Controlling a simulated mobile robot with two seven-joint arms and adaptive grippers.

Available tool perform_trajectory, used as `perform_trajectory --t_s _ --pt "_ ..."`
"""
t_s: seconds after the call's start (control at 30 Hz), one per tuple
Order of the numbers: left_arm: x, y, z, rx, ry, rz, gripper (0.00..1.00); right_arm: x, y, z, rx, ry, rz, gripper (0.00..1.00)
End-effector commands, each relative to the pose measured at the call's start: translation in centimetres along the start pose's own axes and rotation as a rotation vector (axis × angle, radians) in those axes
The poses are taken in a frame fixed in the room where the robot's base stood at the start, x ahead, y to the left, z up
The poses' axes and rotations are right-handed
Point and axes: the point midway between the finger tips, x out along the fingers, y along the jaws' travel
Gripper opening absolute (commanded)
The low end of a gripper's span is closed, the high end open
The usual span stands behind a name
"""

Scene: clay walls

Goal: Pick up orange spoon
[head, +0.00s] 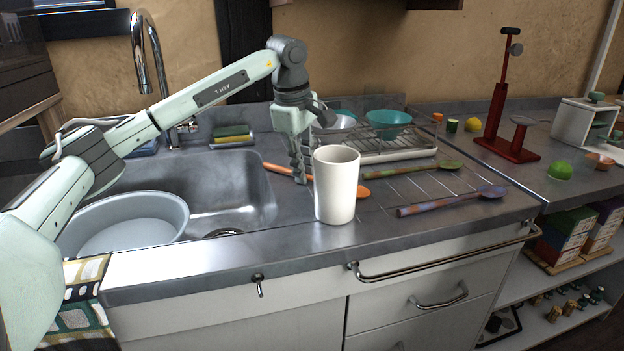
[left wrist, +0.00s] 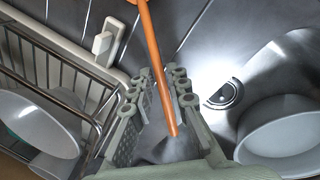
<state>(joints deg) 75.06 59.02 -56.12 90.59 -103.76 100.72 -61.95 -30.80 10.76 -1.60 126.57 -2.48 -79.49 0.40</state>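The orange spoon (head: 276,169) lies on the metal counter right of the sink. Its middle is hidden behind my left gripper and the white cup, and its orange bowl end (head: 361,191) shows to the right of the cup. My left gripper (head: 300,182) points down over the handle. In the left wrist view the spoon's handle (left wrist: 158,72) runs between the two finger pads of the gripper (left wrist: 162,75). There is a gap on each side of the handle, so the fingers look open. My right gripper is in neither view.
A white cup (head: 336,200) stands close to the right of the gripper. A green spoon (head: 420,170) and a purple-blue spoon (head: 450,202) lie to the right. A dish rack (head: 390,150) with bowls stands behind. The sink (head: 235,185) holds a pale basin (head: 165,207).

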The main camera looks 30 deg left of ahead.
Motion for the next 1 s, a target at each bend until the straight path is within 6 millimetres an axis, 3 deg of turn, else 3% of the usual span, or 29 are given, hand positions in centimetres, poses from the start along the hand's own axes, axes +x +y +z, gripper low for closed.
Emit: perform_trajectory --t_s 0.1,0.57,0.77,1.0 --pt "0.0 0.0 0.0 0.000 0.000 0.000 0.00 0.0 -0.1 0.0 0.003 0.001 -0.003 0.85" --pt "-1.0 0.3 0.0 0.000 -0.001 0.002 0.00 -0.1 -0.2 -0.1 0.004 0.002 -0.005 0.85" --pt "-4.1 0.9 0.1 0.000 -0.001 0.004 0.00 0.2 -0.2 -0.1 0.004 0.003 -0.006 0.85" --pt "-10.3 2.2 0.1 0.001 -0.002 0.006 0.00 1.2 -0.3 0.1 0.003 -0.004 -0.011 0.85"
